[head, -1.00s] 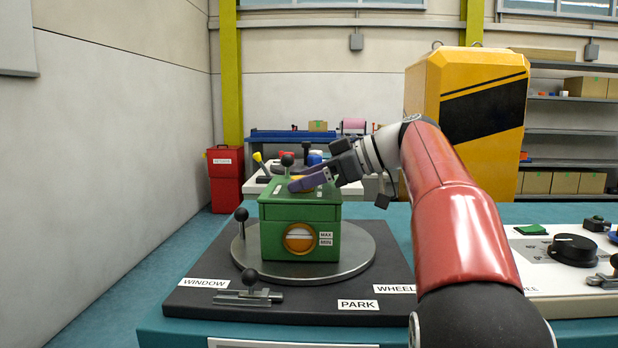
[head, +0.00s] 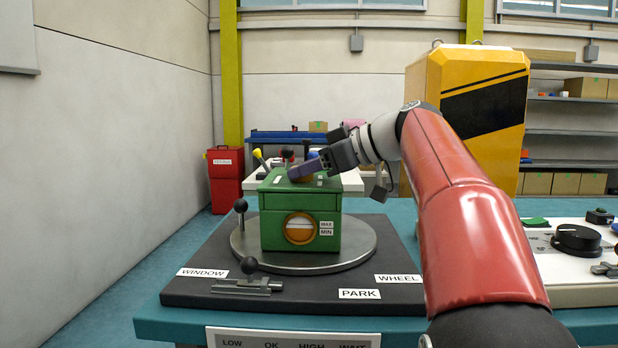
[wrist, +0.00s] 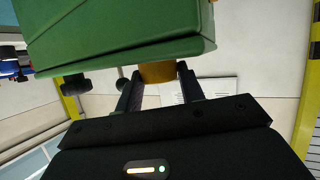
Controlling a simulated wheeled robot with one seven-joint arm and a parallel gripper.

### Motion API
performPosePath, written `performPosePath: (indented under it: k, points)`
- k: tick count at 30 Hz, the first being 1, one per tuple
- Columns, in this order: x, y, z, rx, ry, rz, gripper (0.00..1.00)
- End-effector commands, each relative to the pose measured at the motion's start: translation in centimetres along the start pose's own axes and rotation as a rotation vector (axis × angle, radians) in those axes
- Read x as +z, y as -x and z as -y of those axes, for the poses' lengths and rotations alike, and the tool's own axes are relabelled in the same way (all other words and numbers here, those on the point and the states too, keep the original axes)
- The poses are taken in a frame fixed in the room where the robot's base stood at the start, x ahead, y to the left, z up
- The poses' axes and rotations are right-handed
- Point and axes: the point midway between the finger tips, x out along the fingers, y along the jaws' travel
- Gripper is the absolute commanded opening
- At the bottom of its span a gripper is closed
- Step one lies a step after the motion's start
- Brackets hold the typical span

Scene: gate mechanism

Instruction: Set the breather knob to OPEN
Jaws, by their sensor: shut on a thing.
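The green box (head: 272,232) stands on a round metal turntable (head: 262,262), with an orange-and-white round sight glass (head: 300,228) and MAX and MIN labels on its front. My gripper (head: 303,171) is over the box top, reaching in from the right. In the wrist view, a yellow-orange knob (wrist: 158,72) projects from the green box, between my two fingers (wrist: 160,84), and they are shut on it. I take this knob for the breather knob. In the head view my fingers mostly hide it, and I cannot read its setting or an OPEN mark.
The black base plate (head: 200,290) carries WINDOW, PARK and WHEEL labels, a black-knobbed latch (head: 248,275) and an upright black-knobbed handle (head: 240,215). A white panel with a black dial (head: 577,240) is at the right. Levers and a bench stand behind the box.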

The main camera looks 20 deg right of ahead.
Motion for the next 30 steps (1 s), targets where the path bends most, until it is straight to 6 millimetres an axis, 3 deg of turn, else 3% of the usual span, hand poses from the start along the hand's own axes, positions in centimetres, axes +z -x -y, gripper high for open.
performPosePath:
  k: [30]
  points:
    - [-0.7, -0.7, 1.2, 0.875, -0.356, 0.060, 0.16]
